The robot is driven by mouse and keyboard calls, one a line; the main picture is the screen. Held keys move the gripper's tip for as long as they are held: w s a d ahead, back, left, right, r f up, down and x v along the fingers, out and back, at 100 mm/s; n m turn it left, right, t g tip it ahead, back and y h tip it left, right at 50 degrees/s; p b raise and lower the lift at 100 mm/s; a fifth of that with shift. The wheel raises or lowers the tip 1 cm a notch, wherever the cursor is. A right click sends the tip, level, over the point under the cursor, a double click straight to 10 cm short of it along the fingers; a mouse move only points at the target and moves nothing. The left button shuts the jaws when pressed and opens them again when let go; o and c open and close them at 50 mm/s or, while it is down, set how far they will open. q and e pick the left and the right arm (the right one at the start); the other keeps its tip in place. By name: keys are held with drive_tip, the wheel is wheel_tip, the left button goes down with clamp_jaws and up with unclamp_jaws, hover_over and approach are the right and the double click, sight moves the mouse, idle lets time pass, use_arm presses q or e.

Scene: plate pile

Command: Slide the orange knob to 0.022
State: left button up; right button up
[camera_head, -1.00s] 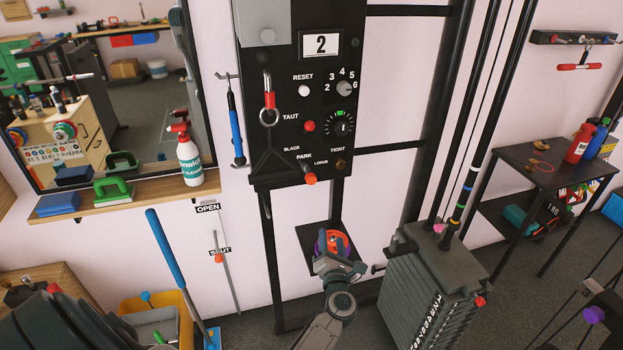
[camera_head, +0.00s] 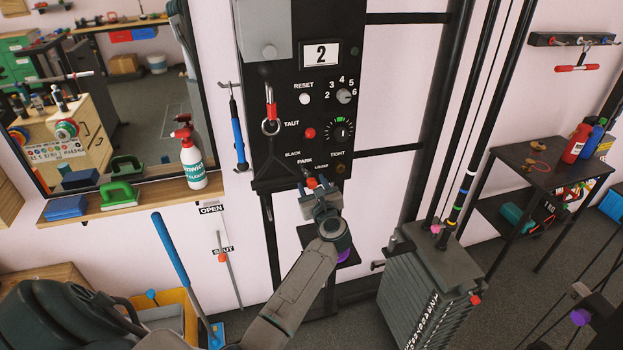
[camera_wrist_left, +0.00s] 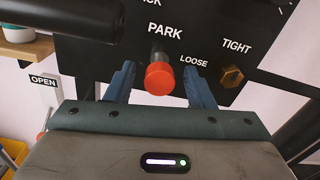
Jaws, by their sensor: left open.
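A red-orange knob (camera_head: 311,183) sticks out of the black panel (camera_head: 262,165) at its lower edge, below the PARK label. In the left wrist view this knob (camera_wrist_left: 159,78) is large and central, on a short stem. My left gripper (camera_head: 318,196) is open just in front of and below it in the head view. In the left wrist view its two blue fingertips (camera_wrist_left: 160,84) stand on either side of the knob, with small gaps. A second small orange-red knob (camera_head: 222,257) is on a thin rod by the OPEN and SHUT labels. My right gripper is not in view.
A brass hex knob (camera_wrist_left: 231,76) sits close right of the fingers, by LOOSE and TIGHT. A grey weight stack (camera_head: 428,285) stands at right. A spray bottle (camera_head: 190,155) is on the wooden shelf (camera_head: 135,197) at left. A purple item (camera_head: 343,257) shows behind my arm.

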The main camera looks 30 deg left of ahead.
sight(309, 176)
use_arm(q)
drive_tip(key=shift+w+a, duration=0.35)
drive_tip(key=shift+a, duration=0.1)
drive_tip(key=shift+c, duration=0.2)
clamp_jaws()
drive_tip(key=shift+w+a+f+b, duration=0.1)
drive_tip(key=shift+w+a+b, duration=0.15)
drive_tip(key=shift+b, duration=0.1)
drive_tip(key=shift+b+x, duration=0.5)
drive_tip(key=shift+x, duration=0.35)
drive_tip(key=shift+r, duration=0.25)
drive_tip(key=shift+c, duration=0.4)
unclamp_jaws()
drive_tip(key=shift+o, duration=0.6)
drive_tip(key=shift+f, duration=0.15)
